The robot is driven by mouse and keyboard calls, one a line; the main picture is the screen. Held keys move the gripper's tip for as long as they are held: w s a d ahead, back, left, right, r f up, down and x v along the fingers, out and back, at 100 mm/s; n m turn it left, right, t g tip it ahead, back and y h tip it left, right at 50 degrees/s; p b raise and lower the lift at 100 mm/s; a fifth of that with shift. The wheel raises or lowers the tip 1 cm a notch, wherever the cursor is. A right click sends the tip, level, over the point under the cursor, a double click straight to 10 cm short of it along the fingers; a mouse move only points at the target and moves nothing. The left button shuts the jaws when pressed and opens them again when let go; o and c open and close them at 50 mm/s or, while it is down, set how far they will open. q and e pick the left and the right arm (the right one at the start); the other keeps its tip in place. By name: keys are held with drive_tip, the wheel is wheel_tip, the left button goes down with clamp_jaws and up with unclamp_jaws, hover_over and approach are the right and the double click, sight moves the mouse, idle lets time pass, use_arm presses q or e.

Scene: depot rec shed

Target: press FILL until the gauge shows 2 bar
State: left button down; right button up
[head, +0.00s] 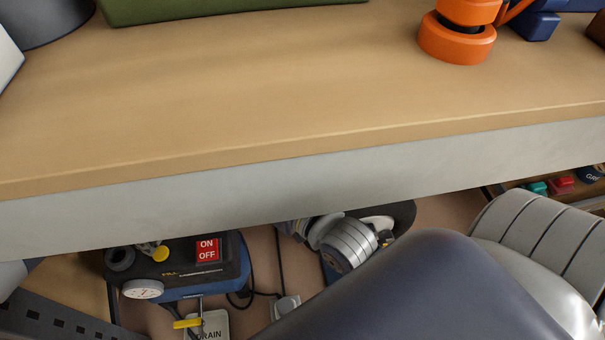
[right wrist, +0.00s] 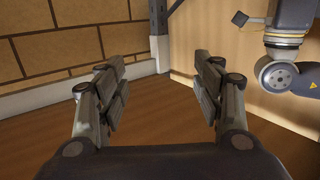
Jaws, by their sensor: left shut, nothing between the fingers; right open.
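The blue and black compressor (head: 205,285) stands below the bench in the head view. The FILL label (head: 169,274) is on its top, with a yellow knob (head: 160,254) just behind it. The round white gauge (head: 143,289) is on its front left; its reading is too small to make out. My left gripper (head: 292,229) is shut and empty, right of the compressor and apart from the FILL label; the bench edge partly hides it. My right gripper (right wrist: 160,85) is open and empty in the right wrist view, over brown floor.
The thick bench edge (head: 300,175) overhangs the compressor. A red ON/OFF switch (head: 207,250) and a DRAIN plate (head: 215,328) are close to the FILL label. A perforated dark rail (head: 55,318) is at lower left. A brick wall (right wrist: 50,40) faces my right gripper.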

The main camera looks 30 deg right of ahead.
use_arm(q)
drive_tip(key=shift+r+p, duration=0.45)
drive_tip(key=shift+r, duration=0.25)
drive_tip(key=shift+r+p, duration=0.3)
drive_tip(key=shift+r, duration=0.15)
drive_tip(key=shift+r+p, duration=0.6)
drive_tip(key=shift+r, duration=0.25)
use_arm(e)
drive_tip(key=s+d+f+g+h, duration=0.2)
drive_tip(key=s+f+g, duration=0.5)
drive_tip(key=f, duration=0.4)
drive_tip(key=shift+s+d+f+g, duration=0.25)
drive_tip(key=shift+s+d+g, duration=0.05)
drive_tip(key=shift+d, duration=0.55)
